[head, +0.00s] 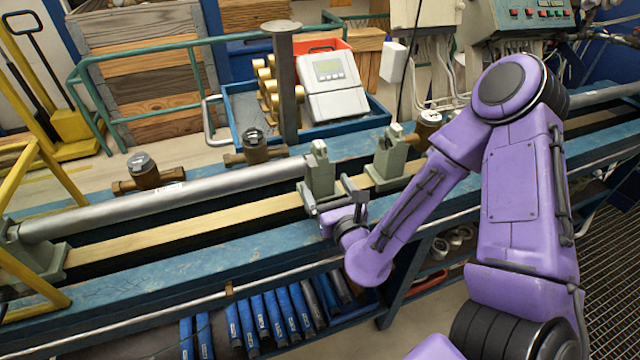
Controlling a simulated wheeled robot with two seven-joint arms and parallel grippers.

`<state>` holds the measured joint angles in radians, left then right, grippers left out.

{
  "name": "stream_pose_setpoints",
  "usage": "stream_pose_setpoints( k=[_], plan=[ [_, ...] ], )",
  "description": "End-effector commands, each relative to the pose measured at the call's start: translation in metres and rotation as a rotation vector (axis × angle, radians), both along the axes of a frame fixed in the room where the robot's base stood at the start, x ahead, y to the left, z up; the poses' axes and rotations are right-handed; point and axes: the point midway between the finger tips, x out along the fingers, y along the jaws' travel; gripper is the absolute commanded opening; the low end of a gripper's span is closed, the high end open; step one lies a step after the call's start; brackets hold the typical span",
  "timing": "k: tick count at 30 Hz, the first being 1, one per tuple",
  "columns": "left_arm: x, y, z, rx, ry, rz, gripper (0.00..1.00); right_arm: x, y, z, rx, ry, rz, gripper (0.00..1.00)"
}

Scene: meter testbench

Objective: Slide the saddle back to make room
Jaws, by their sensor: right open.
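A grey-green saddle (319,172) stands on the bench rails at the right end of a long grey pipe (170,200). A second grey-green saddle (388,157) stands further right, with a gap between the two. My right gripper (328,190) is open at the near side of the first saddle, its fingers close around the saddle's lower part. I cannot tell whether they touch it. My purple right arm comes in from the right and hides part of the bench. My left gripper is not in view.
Brass meters (148,174) and (256,148) sit on the bench's back rail. A blue tray (232,112) behind holds brass fittings and a grey display unit (331,82). A steel post (285,85) rises near it. A yellow frame (40,170) stands at left.

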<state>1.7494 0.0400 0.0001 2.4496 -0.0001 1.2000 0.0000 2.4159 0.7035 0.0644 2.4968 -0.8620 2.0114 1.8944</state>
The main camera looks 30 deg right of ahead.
Motion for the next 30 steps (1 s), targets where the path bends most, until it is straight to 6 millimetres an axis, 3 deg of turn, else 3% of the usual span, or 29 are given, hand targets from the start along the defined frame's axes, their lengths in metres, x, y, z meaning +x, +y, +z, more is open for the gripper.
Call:
stream_pose_setpoints(
  k=[1,2,4,10,22,23,30],
  plan=[
    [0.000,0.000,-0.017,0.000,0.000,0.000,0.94,0.011,-0.003,-0.007,-0.001,-0.008,-0.003,0.89],
    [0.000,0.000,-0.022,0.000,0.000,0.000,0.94,0.017,-0.005,-0.007,0.003,-0.008,-0.004,0.89],
    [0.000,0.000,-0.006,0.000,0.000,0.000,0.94,0.029,-0.008,0.003,0.000,0.001,-0.002,0.89],
    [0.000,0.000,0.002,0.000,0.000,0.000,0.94,0.058,-0.014,0.002,0.000,0.001,0.000,0.89],
    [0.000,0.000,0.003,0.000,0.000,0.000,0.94,0.067,-0.016,0.000,0.001,0.002,0.000,0.89],
    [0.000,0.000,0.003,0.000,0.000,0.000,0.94,0.067,-0.016,0.000,0.001,0.002,0.000,0.86],
    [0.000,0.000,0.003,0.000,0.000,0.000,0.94,0.067,-0.016,0.000,0.001,0.001,0.000,0.08]
  ],
)
